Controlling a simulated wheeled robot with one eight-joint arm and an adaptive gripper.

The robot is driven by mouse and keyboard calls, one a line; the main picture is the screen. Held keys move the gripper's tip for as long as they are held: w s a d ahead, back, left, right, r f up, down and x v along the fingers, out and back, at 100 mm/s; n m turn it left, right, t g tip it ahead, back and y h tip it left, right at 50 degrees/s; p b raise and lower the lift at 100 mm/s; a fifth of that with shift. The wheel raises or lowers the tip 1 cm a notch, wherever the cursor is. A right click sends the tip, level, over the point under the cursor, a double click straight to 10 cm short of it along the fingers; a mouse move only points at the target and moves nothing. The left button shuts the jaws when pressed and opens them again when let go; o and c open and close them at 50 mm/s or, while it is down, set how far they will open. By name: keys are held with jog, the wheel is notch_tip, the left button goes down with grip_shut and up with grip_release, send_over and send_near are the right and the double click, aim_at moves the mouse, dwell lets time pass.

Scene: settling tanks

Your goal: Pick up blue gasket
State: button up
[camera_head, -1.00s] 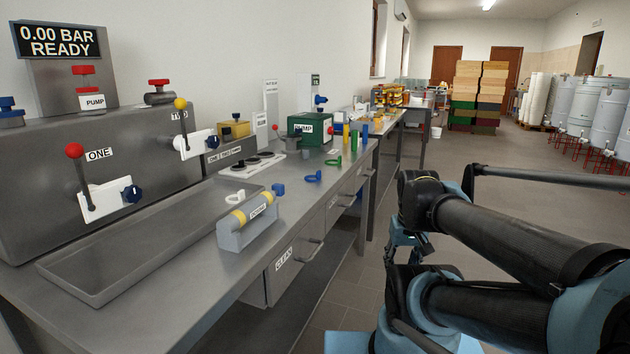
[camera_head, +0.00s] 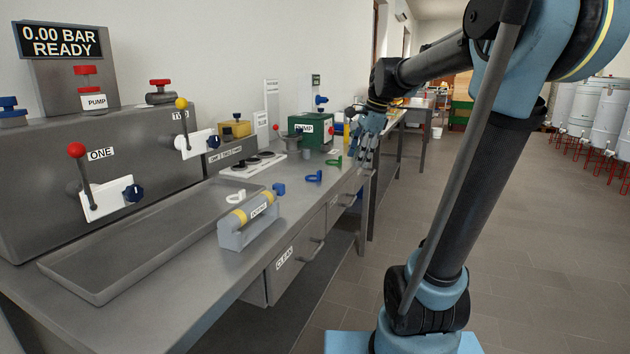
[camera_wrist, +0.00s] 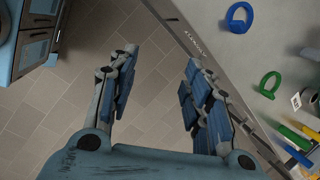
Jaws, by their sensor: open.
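The blue gasket (camera_head: 314,177) is a ring with a tab. It lies on the grey bench (camera_head: 290,215) near the front edge, left of the green gasket (camera_head: 334,162). It also shows in the wrist view, where the blue gasket (camera_wrist: 239,17) is at the top, right of the fingers. My gripper (camera_head: 366,156) points down near the bench's front edge, to the right of the blue gasket and apart from it. In the wrist view, my gripper (camera_wrist: 161,57) is open and empty, with floor between its fingers.
A white gasket (camera_head: 235,197) lies by the labelled block with yellow bands (camera_head: 248,222). A white plate with dark discs (camera_head: 252,165) and a green pump box (camera_head: 311,130) stand behind the blue gasket. Yellow, green and blue pieces (camera_wrist: 297,144) lie at lower right in the wrist view.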

jog(key=w+a+r+m+y, duration=0.1)
jog(key=w+a+r+m, duration=0.2)
jog(key=w, duration=0.3)
jog(key=w+a+r+m, duration=0.2)
jog(key=w+a+m, duration=0.15)
jog(key=w, duration=0.25)
send_over(320, 171)
jog(key=d, duration=0.2)
jog(key=shift+m, duration=0.35)
jog(key=f, duration=1)
jog(key=shift+s+f, duration=0.25)
jog(key=shift+x, duration=2.7)
jog(key=shift+s, duration=0.15)
jog(key=shift+c, duration=0.6)
jog(key=c, duration=0.8)
